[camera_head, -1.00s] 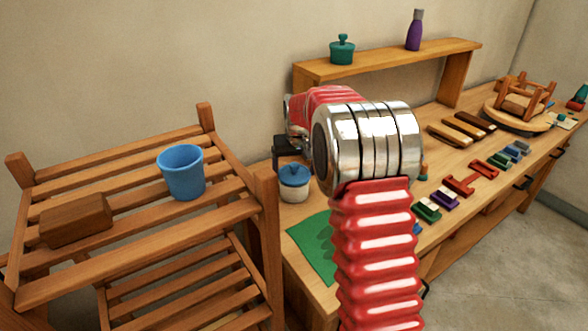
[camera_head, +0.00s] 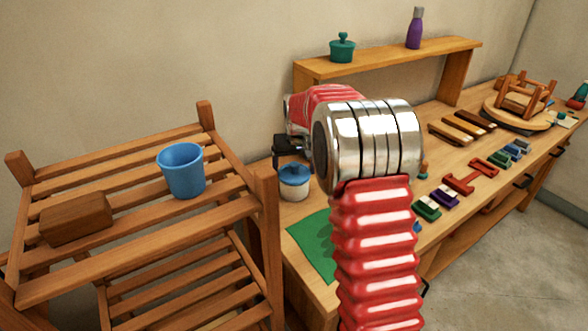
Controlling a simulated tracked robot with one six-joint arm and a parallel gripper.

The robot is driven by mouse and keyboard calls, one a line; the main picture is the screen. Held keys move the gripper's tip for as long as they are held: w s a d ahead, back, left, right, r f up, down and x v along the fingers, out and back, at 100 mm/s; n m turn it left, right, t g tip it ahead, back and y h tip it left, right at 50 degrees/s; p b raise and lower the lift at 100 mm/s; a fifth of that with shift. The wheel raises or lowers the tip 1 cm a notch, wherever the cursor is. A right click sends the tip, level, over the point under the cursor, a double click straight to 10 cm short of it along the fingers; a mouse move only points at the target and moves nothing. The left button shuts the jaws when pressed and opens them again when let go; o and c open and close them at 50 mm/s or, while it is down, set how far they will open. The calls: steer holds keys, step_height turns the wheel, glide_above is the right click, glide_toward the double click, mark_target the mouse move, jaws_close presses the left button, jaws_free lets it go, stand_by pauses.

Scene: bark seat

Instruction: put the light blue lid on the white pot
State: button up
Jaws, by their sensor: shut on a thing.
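The white pot (camera_head: 294,193) stands on the bench, left of my arm. The blue lid (camera_head: 295,181) is on top of the pot and looks level. My black gripper (camera_head: 291,160) is directly over the lid, shut on it at the top. The fingertips and the lid's knob are small and partly hidden, so the exact grip is hard to see.
A wooden slatted rack (camera_head: 130,255) with a blue cup (camera_head: 181,172) and a brown block (camera_head: 76,219) stands left. A green mat (camera_head: 315,243) lies in front of the pot. A raised shelf (camera_head: 385,61) holds a teal pot (camera_head: 342,48) and purple bottle (camera_head: 415,29).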

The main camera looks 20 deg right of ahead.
steer(key=shift+f, duration=0.45)
steer(key=o, duration=1)
steer(key=shift+r, duration=0.1)
steer(key=shift+r, duration=3.4)
